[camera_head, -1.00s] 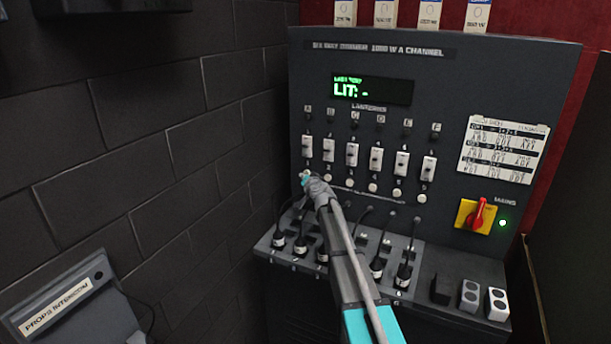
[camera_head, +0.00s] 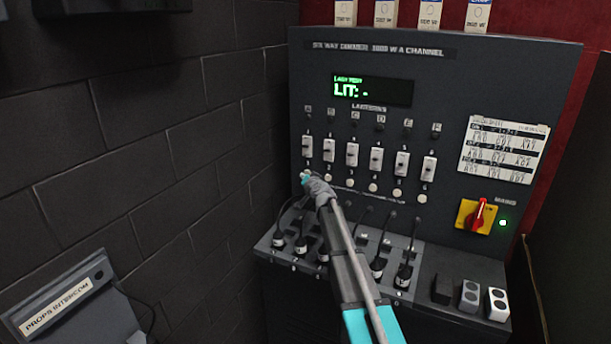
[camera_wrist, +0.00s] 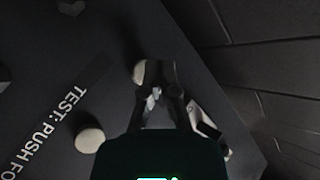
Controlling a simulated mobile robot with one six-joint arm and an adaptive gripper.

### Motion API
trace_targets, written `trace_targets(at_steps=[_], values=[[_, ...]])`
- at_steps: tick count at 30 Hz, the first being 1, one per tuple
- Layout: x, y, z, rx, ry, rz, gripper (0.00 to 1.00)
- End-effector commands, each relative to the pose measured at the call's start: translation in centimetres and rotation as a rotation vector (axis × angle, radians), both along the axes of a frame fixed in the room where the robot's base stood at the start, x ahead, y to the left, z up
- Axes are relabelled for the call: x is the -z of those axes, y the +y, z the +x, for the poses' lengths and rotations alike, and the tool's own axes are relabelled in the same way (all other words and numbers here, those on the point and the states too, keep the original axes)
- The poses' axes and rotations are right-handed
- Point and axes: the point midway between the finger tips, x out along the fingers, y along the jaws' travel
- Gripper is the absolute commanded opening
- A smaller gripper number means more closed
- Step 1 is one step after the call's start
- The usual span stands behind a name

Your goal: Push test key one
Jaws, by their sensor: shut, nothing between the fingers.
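Test key one is a round pale button (camera_wrist: 140,72) at the left end of the row under the sliders. My gripper (camera_head: 305,180) is at that end of the row and covers part of the key in the head view. In the wrist view the shut fingers (camera_wrist: 160,92) are right at the key, partly overlapping its edge. I cannot tell whether they touch it or whether it is pressed in. The second key (camera_wrist: 90,139) is clear of the fingers. The green display (camera_head: 372,90) reads "LIT: -".
White sliders (camera_head: 352,155) stand just above the keys. A red mains switch (camera_head: 477,215) is on the right. A dark block wall (camera_head: 150,160) is close on the left.

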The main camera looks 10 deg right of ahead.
Motion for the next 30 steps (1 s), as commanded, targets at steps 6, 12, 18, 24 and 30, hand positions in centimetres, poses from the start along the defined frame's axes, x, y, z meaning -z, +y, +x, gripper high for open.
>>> trace_targets(at_steps=[6,12,18,24,30], values=[[0.00,-0.01,0.00,0.000,0.000,0.000,0.00],[0.00,-0.02,0.00,0.000,0.000,0.000,0.00],[-0.01,-0.21,0.28,0.000,0.000,0.000,0.00],[-0.04,-0.49,0.68,0.000,0.000,-0.001,0.00],[-0.03,-0.53,0.71,0.000,0.000,-0.001,0.00]])
